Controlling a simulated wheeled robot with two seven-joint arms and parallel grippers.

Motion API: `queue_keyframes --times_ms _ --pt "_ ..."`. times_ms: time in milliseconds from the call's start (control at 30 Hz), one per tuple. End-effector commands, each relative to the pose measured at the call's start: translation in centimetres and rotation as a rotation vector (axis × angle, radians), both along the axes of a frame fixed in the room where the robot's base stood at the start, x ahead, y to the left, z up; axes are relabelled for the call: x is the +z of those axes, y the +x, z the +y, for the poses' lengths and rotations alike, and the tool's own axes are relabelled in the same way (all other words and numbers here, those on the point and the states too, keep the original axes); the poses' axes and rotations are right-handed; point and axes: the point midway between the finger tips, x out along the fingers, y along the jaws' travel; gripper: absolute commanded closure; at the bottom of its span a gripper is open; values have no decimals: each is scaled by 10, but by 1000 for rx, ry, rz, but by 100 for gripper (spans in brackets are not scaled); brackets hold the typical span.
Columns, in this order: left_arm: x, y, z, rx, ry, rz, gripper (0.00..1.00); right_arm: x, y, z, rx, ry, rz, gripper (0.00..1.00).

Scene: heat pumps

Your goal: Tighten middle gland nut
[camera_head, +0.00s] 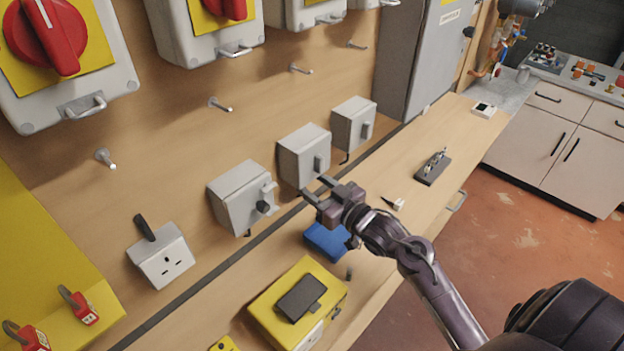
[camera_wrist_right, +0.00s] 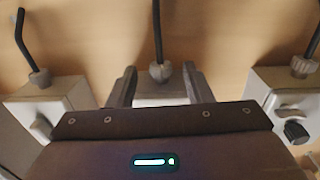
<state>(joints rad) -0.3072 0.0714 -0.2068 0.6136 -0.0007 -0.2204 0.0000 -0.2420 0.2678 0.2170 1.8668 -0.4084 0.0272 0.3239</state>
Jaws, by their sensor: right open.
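My right gripper (camera_head: 314,187) reaches in from the lower right, just below the middle grey box (camera_head: 303,152) on the wooden wall. Its two fingers are apart. In the right wrist view the middle gland nut (camera_wrist_right: 161,72), grey with a black cable rising from it in the picture, shows between the open fingers (camera_wrist_right: 160,85). The fingers stand on either side of it with a visible gap and do not appear to touch it. In the head view this nut is hidden or too small to tell. My left gripper is not in view.
Similar grey boxes flank it at left (camera_head: 240,195) and right (camera_head: 353,124); their gland nuts show in the right wrist view at left (camera_wrist_right: 40,77) and right (camera_wrist_right: 303,66). Below are a yellow case (camera_head: 270,320), a blue item (camera_head: 327,240) and the wooden bench (camera_head: 405,165).

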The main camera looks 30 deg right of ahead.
Motion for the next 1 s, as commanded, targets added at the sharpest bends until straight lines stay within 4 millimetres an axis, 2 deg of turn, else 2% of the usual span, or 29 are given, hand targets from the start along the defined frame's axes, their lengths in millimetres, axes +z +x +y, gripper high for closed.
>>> queue_keyframes --times_ms 133,400,733,867,1000 --pt "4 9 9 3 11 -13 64 1 10 3 0 0 -1 54" --pt "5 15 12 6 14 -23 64 0 11 3 0 -1 0 54" --pt "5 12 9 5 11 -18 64 0 11 3 1 -1 0 97" --pt "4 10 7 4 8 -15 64 0 11 3 14 -3 -2 99" --pt "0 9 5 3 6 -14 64 0 13 0 99 -9 -6 99"
